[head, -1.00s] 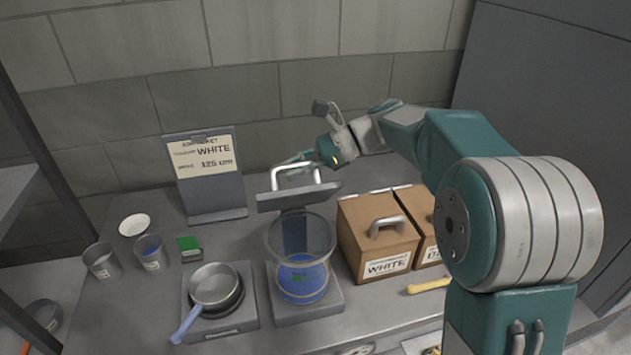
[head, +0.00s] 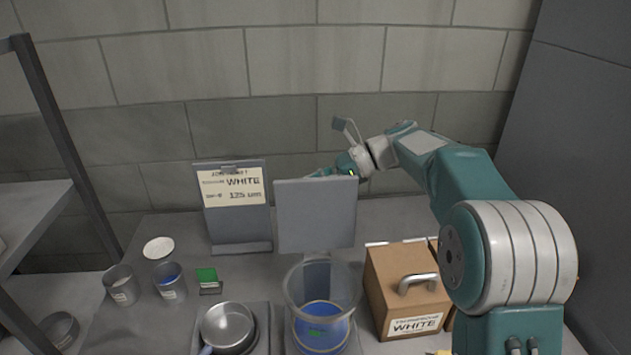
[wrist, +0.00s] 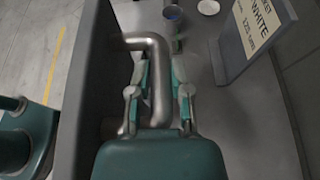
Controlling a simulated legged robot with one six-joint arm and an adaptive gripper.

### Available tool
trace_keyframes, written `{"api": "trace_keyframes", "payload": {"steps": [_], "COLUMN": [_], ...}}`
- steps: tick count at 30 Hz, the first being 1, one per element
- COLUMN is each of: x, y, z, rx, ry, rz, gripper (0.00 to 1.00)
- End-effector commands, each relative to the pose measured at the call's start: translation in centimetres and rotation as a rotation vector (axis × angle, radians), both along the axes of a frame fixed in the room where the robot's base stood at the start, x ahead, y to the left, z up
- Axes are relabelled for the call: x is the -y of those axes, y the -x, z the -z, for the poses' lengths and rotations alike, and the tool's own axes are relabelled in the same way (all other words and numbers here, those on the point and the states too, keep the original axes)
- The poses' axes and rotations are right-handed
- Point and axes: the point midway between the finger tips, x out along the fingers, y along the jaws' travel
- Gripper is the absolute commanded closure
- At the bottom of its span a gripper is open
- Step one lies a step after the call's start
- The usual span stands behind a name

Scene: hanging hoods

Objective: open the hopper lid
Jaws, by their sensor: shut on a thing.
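The hopper is a clear round vessel (head: 322,292) with blue material inside, on the bench in the head view. Its grey square lid (head: 316,215) stands about upright at the back of the vessel, its flat face towards the head camera. In the wrist view the lid (wrist: 84,70) is a dark panel on the left, with a silver bar handle (wrist: 158,62) standing out from it. My gripper (wrist: 160,95) is shut on this handle, one finger on each side. In the head view the handle is hidden behind the lid, and my gripper (head: 325,173) shows only partly above the lid's top edge.
A brown box (head: 390,285) with a handle and a WHITE label stands right of the hopper. A pan (head: 228,327), two metal cups and a white dish (head: 158,248) are to the left. A sign board (head: 240,230) stands behind, left of the lid.

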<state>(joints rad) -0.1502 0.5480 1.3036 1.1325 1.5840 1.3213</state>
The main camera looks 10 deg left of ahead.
Motion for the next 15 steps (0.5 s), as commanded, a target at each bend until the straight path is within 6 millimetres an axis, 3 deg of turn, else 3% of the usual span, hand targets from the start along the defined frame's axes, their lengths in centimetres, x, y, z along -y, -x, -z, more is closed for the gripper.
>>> {"api": "trace_keyframes", "payload": {"steps": [15], "x": [-0.08], "y": [-0.4], "z": [0.71], "rx": [-0.005], "ry": [0.002], "rz": [0.003], "gripper": [1.0]}}
